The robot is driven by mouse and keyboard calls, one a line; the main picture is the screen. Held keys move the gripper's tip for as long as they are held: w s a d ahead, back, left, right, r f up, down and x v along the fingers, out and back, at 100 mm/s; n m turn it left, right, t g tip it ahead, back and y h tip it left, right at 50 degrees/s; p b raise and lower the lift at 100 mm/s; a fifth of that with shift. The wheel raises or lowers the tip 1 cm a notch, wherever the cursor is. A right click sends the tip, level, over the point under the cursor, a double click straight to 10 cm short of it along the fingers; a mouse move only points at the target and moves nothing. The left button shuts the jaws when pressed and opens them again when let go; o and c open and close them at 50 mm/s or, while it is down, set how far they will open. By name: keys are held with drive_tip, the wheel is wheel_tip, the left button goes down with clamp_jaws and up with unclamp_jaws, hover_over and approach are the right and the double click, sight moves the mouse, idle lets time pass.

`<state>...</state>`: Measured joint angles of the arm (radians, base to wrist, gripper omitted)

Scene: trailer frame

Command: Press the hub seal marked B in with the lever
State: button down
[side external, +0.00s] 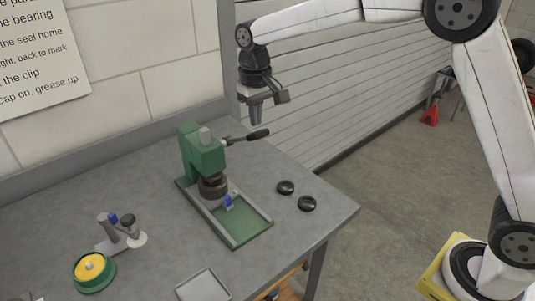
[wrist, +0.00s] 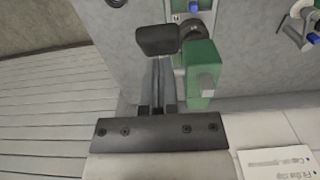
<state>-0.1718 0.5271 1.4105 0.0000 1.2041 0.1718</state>
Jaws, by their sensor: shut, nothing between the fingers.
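The green press (side external: 205,157) stands on the grey bench, and its body also shows in the wrist view (wrist: 200,75). Its lever ends in a black handle (side external: 258,134) sticking out to the right; the handle also shows in the wrist view (wrist: 158,40). My gripper (side external: 256,121) is shut and empty, pointing down just above the handle. In the wrist view its fingers (wrist: 162,70) reach to the handle's edge; I cannot tell whether they touch. A dark round part (side external: 212,186) sits under the press ram. I cannot read any B mark; the seal's seating is hidden.
Two black rings (side external: 285,187) (side external: 307,203) lie on the bench right of the press. A yellow and green round part (side external: 90,268), a small grey stand (side external: 110,235) and a shallow tray (side external: 203,286) are on the left and front. A wall stands behind the bench.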

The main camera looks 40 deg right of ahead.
sight(260, 131)
drive_tip(key=shift+f, duration=0.25)
drive_tip(key=shift+f, duration=0.4)
drive_tip(key=shift+s+f, duration=0.1)
drive_tip(key=shift+f, duration=0.1)
drive_tip(key=shift+s+f, duration=0.5)
drive_tip(key=shift+f, duration=0.3)
drive_tip(key=shift+s+f, duration=0.1)
drive_tip(key=shift+f, duration=0.1)
drive_tip(key=shift+s+f, duration=0.4)
drive_tip(key=shift+f, duration=0.45)
